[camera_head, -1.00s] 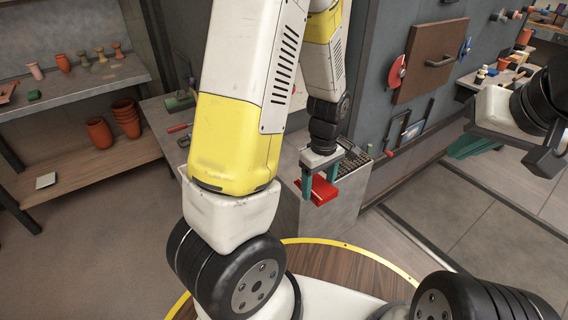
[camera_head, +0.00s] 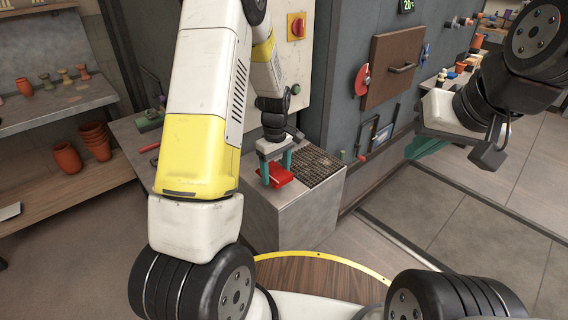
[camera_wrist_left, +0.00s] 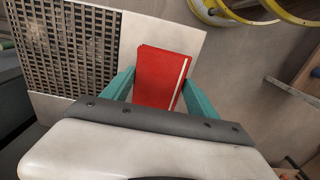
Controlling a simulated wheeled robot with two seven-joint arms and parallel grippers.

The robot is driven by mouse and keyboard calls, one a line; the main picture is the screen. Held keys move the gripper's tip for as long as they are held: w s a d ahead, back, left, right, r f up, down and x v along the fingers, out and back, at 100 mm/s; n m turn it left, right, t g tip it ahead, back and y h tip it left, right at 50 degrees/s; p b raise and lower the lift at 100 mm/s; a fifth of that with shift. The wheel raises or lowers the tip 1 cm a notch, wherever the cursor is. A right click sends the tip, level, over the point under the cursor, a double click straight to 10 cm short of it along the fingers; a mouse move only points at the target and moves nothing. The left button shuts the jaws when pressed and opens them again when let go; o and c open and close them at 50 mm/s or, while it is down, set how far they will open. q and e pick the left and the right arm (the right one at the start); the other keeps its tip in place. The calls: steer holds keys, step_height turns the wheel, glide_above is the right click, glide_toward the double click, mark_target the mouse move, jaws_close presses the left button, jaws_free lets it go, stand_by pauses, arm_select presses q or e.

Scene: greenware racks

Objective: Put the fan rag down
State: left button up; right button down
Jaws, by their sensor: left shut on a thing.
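The fan rag (camera_head: 282,176) is a red folded slab with a pale stripe along one side in the left wrist view (camera_wrist_left: 160,78). My left gripper (camera_head: 275,173) is shut on it, with one teal finger on each side. It holds the rag at the bare pale strip of a grey block's top (camera_head: 318,195), beside the dark grille (camera_head: 312,166). I cannot tell whether the rag touches the top. My right gripper (camera_head: 430,147) is at the right, with teal fingers partly hidden by its own body.
A grey cabinet (camera_head: 345,100) with a brown door panel (camera_head: 392,68) stands behind the block. A workbench (camera_head: 135,140) adjoins the block on the left. Shelves with terracotta pots (camera_head: 68,158) stand further left. Open floor (camera_head: 450,210) lies at the right.

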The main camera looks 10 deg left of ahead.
mark_target(275, 171)
arm_select(q)
steer(key=shift+w+a, duration=0.25)
steer(key=shift+w, duration=0.15)
step_height(275, 171, down, 4)
steer(key=shift+r, duration=0.2)
steer(key=shift+f, duration=0.15)
